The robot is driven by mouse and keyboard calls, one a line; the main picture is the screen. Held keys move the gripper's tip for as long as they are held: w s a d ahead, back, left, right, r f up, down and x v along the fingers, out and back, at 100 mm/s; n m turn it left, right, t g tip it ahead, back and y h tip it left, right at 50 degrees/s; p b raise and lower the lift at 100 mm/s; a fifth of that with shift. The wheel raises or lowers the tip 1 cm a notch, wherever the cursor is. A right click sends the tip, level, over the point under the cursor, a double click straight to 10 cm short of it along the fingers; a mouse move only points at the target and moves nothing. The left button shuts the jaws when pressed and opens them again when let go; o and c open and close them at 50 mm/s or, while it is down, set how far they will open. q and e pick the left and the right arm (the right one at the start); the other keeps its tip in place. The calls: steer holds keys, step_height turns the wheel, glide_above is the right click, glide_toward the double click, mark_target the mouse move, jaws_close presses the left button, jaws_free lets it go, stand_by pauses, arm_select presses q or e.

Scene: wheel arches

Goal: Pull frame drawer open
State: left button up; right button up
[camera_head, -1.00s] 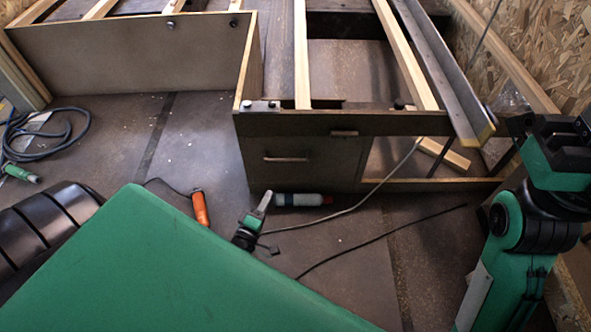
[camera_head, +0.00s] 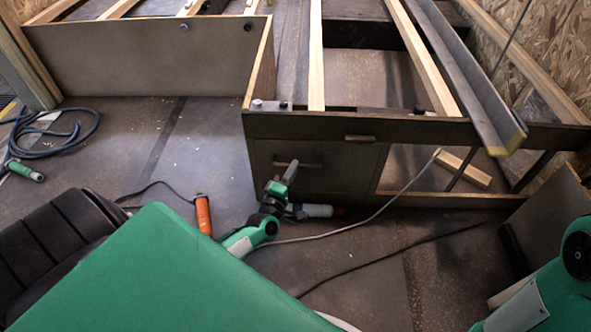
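The wooden frame's front has a long dark rail (camera_head: 420,130) with a small wooden handle (camera_head: 360,138). Below it is a dark front panel (camera_head: 345,165) with a bar handle (camera_head: 297,164). I see no gap showing either one open; which is the frame drawer is not clear.
A grey cylinder with a red end (camera_head: 315,211) lies on the floor beside my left arm. Cables cross the floor. A coiled blue hose (camera_head: 65,150) lies at far left.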

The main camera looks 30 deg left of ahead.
arm_select(q)
steer(key=shift+x, duration=1.05)
jaws_close()
